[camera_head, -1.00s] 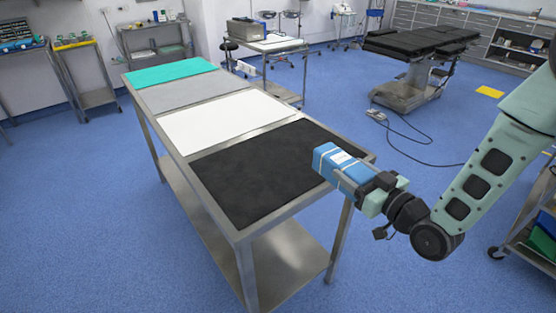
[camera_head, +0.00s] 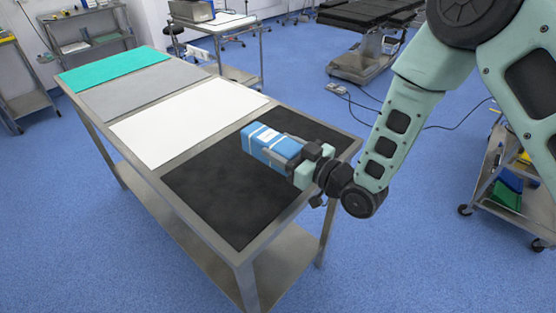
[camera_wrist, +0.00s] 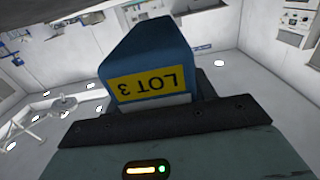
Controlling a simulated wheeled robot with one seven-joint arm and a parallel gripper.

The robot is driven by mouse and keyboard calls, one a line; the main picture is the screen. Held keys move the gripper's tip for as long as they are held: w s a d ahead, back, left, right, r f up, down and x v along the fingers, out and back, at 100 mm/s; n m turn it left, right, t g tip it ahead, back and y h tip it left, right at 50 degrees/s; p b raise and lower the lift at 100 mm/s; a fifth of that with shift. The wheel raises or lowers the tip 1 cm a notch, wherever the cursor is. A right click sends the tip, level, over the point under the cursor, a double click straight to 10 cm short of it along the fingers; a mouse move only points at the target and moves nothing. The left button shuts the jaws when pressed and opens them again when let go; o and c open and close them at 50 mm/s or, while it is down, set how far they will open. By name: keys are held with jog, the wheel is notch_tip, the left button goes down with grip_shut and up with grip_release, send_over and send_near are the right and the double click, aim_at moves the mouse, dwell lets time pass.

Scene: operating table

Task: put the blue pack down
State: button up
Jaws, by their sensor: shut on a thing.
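The blue pack (camera_head: 270,143) is a blue box with white bands, held above the black mat at the near end of the steel table. In the wrist view the pack (camera_wrist: 150,58) shows a yellow label reading "LOT 3", upside down. My gripper (camera_head: 294,158) is shut on the pack from its right end. The black mat (camera_head: 215,195) has nothing else on it. Whether the pack's underside touches the mat is hard to tell; it appears raised above it.
Beyond the black mat lie a white mat (camera_head: 185,120), a grey mat (camera_head: 135,90) and a teal mat (camera_head: 112,67), all bare. The steel table (camera_head: 238,254) has a raised metal rim. A cart (camera_head: 490,190) with coloured items stands at the right.

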jog(key=shift+f+p, duration=0.3)
jog(key=shift+f, duration=2.2)
jog(key=o, duration=1.1)
jog(key=shift+f, duration=0.1)
jog(key=shift+d, duration=0.1)
jog(key=b+v, duration=0.2)
jog(key=v, duration=1)
jog(key=shift+b, duration=0.4)
